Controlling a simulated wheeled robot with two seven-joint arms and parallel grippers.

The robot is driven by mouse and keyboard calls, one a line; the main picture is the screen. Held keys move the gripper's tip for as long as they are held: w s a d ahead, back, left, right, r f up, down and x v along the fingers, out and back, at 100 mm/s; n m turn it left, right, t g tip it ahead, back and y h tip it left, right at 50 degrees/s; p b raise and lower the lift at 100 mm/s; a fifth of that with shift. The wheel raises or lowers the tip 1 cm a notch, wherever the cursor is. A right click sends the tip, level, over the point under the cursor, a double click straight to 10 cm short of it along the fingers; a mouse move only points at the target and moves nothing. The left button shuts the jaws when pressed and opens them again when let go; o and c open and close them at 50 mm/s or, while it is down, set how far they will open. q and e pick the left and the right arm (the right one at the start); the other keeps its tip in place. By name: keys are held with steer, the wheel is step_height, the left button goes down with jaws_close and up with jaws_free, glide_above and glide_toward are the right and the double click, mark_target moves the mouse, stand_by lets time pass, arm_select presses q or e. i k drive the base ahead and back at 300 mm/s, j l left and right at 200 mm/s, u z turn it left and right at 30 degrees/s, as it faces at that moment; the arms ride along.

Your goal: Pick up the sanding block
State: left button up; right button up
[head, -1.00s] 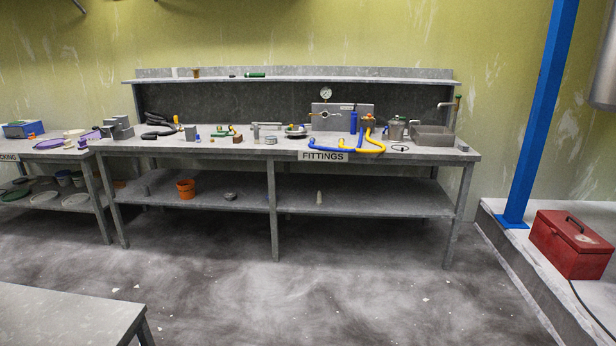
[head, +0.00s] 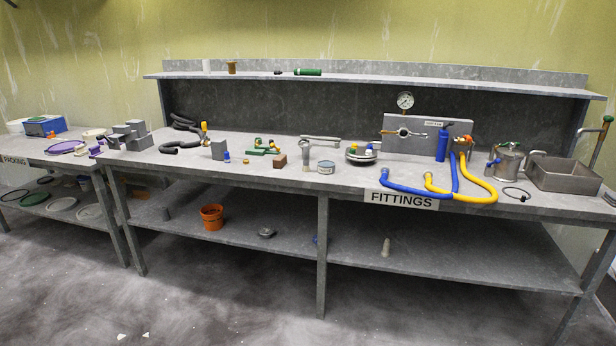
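A small reddish-brown block (head: 280,160) lies near the front edge of the fittings bench (head: 150,155); it may be the sanding block, but it is too small to be sure. A grey upright block (head: 218,149) stands to its left, with a small blue-capped item (head: 227,157) beside it. A green fitting with brass parts (head: 262,150) lies just behind the brown block. A grey upright pipe fitting (head: 307,158) and a small round tin (head: 326,167) are to its right. Neither of my grippers is in view.
A metal basin (head: 563,175) is at far right. An orange pail (head: 212,217) stands on the lower shelf.

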mark_target(280, 160)
steer(key=i+j, duration=0.1)
steer(key=j, duration=0.2)
steer(key=i+j, duration=0.1)
steer(key=j, duration=0.2)
steer(key=i+l, duration=0.15)
steer(key=i, duration=0.25)
steer(key=i+l+u, duration=0.1)
steer(key=i, duration=0.3)
steer(key=i+l, duration=0.25)
steer(key=i, duration=0.15)
